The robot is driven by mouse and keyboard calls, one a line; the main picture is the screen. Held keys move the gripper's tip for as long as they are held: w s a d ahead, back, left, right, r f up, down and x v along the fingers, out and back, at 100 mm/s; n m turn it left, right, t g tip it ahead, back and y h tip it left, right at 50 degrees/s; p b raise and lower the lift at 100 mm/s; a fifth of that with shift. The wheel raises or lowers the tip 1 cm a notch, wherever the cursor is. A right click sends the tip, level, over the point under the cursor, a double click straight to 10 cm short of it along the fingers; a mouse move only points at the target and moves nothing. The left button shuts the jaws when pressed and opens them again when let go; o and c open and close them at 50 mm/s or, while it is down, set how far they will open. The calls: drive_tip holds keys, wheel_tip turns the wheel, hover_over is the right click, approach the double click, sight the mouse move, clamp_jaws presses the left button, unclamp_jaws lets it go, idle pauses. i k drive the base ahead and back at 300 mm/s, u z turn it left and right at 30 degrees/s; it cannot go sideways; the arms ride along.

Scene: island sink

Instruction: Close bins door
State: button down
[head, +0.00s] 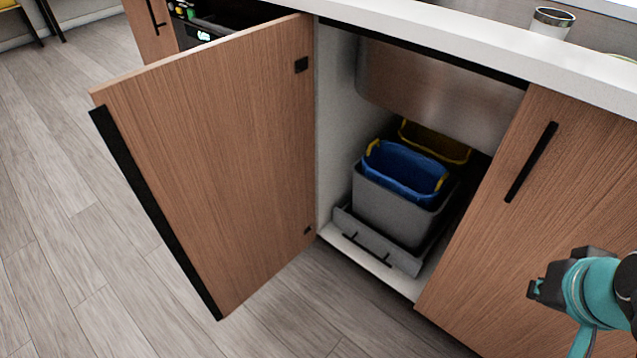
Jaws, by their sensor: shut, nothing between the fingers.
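The bins door (215,150) is a wood-grain cabinet door. It stands wide open, swung out to the left from hinges at the cabinet opening's left side. A black strip handle (150,205) runs along its free edge. Inside the open cabinet are a grey bin with a blue liner (400,172) and, behind it, a bin with a yellow rim (437,143). My gripper (537,290) is at the lower right, in front of the closed door on the right. It is shut and empty, well apart from the open door.
The bins sit on a grey pull-out tray (375,243) inside the cabinet. A closed wooden door with a black handle (531,162) is to the right. The wood floor (75,230) at the left is clear.

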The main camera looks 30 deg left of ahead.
sight(214, 141)
drive_tip(key=z, duration=2.4)
drive_tip(key=k, duration=2.65)
drive_tip(key=u, duration=1.4)
